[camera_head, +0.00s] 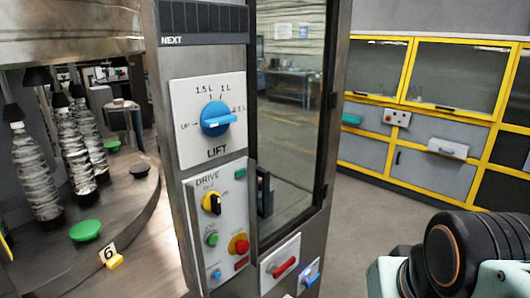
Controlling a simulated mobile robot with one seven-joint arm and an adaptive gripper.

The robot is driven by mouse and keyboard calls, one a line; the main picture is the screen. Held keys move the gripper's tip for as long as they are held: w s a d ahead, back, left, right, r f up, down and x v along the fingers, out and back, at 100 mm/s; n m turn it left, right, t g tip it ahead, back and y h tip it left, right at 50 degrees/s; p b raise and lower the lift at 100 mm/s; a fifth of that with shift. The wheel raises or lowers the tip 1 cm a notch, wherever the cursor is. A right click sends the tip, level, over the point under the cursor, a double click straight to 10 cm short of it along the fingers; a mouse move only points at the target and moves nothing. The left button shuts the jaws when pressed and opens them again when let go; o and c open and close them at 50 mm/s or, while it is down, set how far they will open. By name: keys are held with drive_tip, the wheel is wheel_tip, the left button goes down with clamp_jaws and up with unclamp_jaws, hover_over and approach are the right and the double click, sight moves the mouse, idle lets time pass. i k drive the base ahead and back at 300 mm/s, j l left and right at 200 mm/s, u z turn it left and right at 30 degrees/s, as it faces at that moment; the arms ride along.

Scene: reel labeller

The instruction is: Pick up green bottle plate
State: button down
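A round green bottle plate (86,231) lies on the round machine platform (122,222) at the lower left, with nothing on top of it. A second, smaller-looking green plate (112,146) lies farther back on the platform, partly behind a clear bottle. My gripper is not in view. Only a part of my arm shows at the lower right, on the far side of the machine's post from the plates.
Clear bottles (36,172) stand left of the plates under dark heads. A metal control post (168,120) with knobs rises in the middle. Open floor (362,205) lies before yellow-framed cabinets (440,150).

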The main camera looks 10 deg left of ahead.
sight(86, 231)
drive_tip(key=u, duration=1.8)
drive_tip(key=i, duration=0.1)
